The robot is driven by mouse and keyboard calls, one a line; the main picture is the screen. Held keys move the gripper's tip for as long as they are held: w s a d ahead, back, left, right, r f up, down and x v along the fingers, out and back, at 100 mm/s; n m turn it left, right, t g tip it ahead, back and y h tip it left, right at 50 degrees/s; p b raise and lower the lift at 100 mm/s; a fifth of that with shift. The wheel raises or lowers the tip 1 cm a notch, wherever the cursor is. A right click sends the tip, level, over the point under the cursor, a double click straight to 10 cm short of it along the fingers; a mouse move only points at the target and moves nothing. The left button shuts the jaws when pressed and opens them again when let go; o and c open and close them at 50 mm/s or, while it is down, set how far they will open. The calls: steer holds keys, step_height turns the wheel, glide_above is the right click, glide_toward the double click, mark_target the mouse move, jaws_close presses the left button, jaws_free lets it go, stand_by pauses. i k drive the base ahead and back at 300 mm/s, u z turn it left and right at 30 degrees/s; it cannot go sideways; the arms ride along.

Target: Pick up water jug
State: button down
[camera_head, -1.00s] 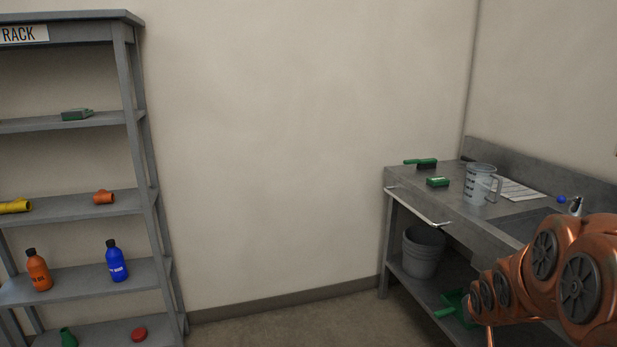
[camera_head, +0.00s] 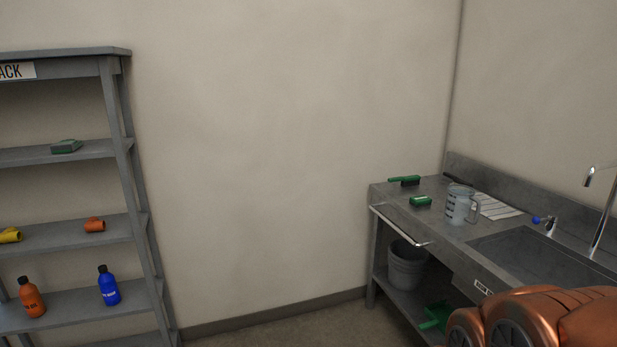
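The water jug (camera_head: 458,205) is a clear, grey-tinted measuring jug with dark markings and a handle on its right side. It stands upright on the grey metal sink bench (camera_head: 432,225), left of the sink basin. My copper-coloured arm shows at the lower right, in front of the bench and apart from the jug. My gripper is outside the picture, so its fingers cannot be seen.
A green brush (camera_head: 404,181), a green sponge-like block (camera_head: 420,201) and a striped cloth (camera_head: 495,207) lie near the jug. A faucet (camera_head: 601,210) rises behind the sink. A bucket (camera_head: 407,264) and green dustpan (camera_head: 436,317) sit below. A shelf rack (camera_head: 120,150) stands left.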

mark_target(460, 198)
steer(key=u, duration=0.05)
steer(key=i, duration=1.3)
steer(key=u, duration=0.4)
